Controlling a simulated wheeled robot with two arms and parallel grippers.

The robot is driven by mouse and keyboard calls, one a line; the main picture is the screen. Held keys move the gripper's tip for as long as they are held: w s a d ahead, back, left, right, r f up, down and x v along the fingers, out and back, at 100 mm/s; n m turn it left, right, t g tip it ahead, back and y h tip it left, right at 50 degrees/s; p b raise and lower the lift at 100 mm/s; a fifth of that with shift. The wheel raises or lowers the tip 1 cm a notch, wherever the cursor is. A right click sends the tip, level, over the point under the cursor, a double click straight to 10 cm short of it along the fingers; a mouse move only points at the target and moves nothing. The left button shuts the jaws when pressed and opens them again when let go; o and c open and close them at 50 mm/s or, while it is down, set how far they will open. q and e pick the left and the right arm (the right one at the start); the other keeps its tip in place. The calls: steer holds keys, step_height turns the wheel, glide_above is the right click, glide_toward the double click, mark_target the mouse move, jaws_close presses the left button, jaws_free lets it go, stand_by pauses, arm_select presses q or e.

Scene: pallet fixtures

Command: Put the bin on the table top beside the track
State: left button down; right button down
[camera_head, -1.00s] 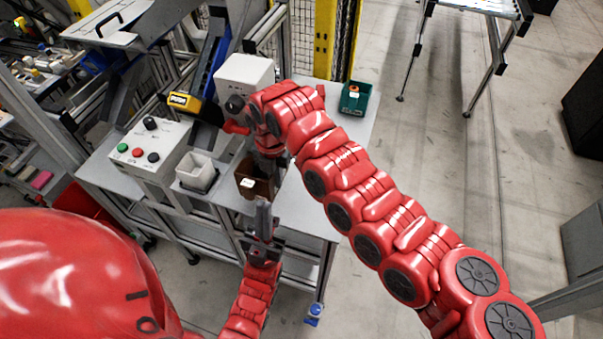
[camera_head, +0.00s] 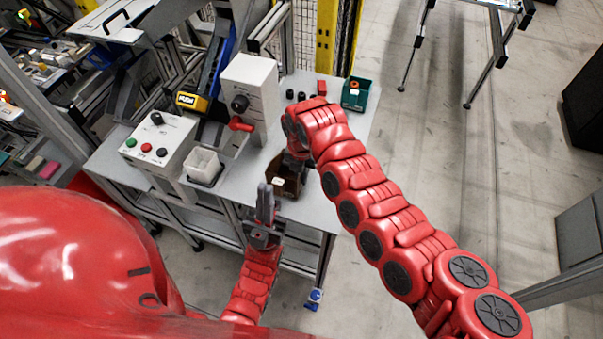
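The brown bin (camera_head: 285,181) with a white label is at the front part of the grey table top (camera_head: 238,184). My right gripper (camera_head: 296,172) reaches down to it from above, mostly hidden behind its own arm, and appears shut on the bin. I cannot tell whether the bin touches the table. My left gripper (camera_head: 266,190) comes up from below, just left of the bin, with its dark fingers close together; whether a gap remains is unclear. A blue sloped track (camera_head: 222,50) with a yellow PUSH end stands at the back left of the table.
A white bin (camera_head: 204,164) stands left of the brown one, beside a button box (camera_head: 158,140). A white box with a red knob (camera_head: 247,95) stands behind. A green bin (camera_head: 356,94) sits at the back right corner. Table surface right of my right gripper is clear.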

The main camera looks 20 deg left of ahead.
steer(key=shift+f, duration=0.1)
steer(key=c, duration=1)
jaws_free()
steer(key=shift+c, duration=0.2)
